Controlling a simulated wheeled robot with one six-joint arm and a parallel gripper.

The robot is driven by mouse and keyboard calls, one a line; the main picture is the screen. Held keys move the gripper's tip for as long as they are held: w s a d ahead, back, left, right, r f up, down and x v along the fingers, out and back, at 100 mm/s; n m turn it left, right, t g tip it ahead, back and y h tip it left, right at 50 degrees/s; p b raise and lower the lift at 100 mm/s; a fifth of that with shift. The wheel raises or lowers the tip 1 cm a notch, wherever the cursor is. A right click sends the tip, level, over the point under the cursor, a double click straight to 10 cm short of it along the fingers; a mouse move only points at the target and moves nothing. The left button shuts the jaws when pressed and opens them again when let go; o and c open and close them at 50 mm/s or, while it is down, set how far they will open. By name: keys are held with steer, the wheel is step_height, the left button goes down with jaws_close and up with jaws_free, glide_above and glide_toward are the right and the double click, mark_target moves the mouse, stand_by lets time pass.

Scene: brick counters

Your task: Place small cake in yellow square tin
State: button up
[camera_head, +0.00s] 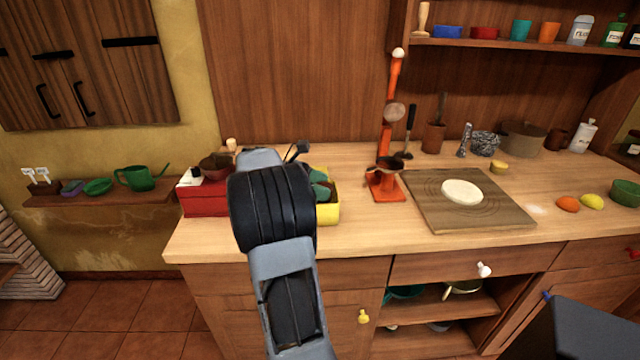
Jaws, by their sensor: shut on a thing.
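The yellow square tin (328,213) stands near the front edge of the counter. My arm's black joint covers its left part. Dark green things and a brown patch show inside its visible right part. My gripper is mostly hidden behind my arm, over or near this tin. Only a small dark piece at the arm's far end (298,151) shows. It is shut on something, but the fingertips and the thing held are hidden. I cannot make out the small cake for certain.
A red box (203,198) with a brown bowl-like item (215,166) stands left of the arm. An orange stand (384,183) stands right of the yellow tin. A wooden board (425,205) with pale flat dough (462,192) lies further right. The counter between stand and tin is clear.

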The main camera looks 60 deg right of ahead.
steer(key=o, duration=0.9)
steer(key=shift+r, duration=0.1)
steer(key=shift+r, duration=0.25)
steer(key=p+v, duration=0.2)
steer(key=v, duration=0.9)
steer(key=s+a+f+m+t+y, duration=0.2)
steer(key=a+f+t, duration=0.1)
steer(key=a, duration=0.8)
steer(key=s+a+f+m+t+y, duration=0.2)
steer(key=a+t, duration=0.4)
steer(key=a, duration=0.5)
steer(key=s+a+f+m+t+y, duration=0.2)
steer(key=a+f+t, duration=0.3)
steer(key=a, duration=0.6)
steer(key=shift+f+m+y, duration=0.65)
steer(key=shift+m+y, duration=0.05)
steer(key=shift+y, duration=0.1)
steer(key=shift+d, duration=0.1)
